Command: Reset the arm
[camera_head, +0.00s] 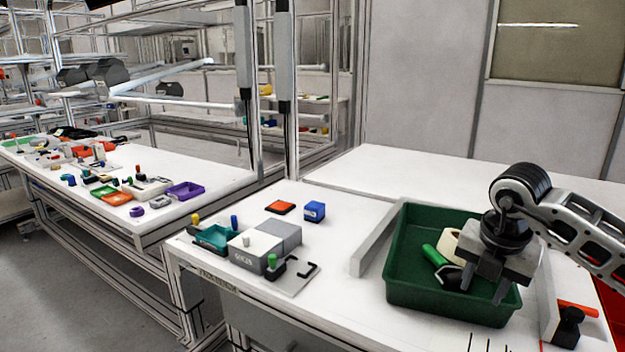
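My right gripper (482,285) hangs pointing down over the right part of a green tray (440,309), its arm coming in from the right. Its two fingers are apart, with nothing seen between them. In the tray, a green-handled tool (434,255) and a cream-coloured roll (450,243) lie to the left of the gripper, which partly hides them. My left gripper does not show.
Left of the tray on the white table (340,215) are a blue box (314,211), an orange-red piece (280,207), grey blocks (255,250) and a teal bin (212,240). A grey rail (377,240) borders the tray. A black-and-red item (568,325) lies at right.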

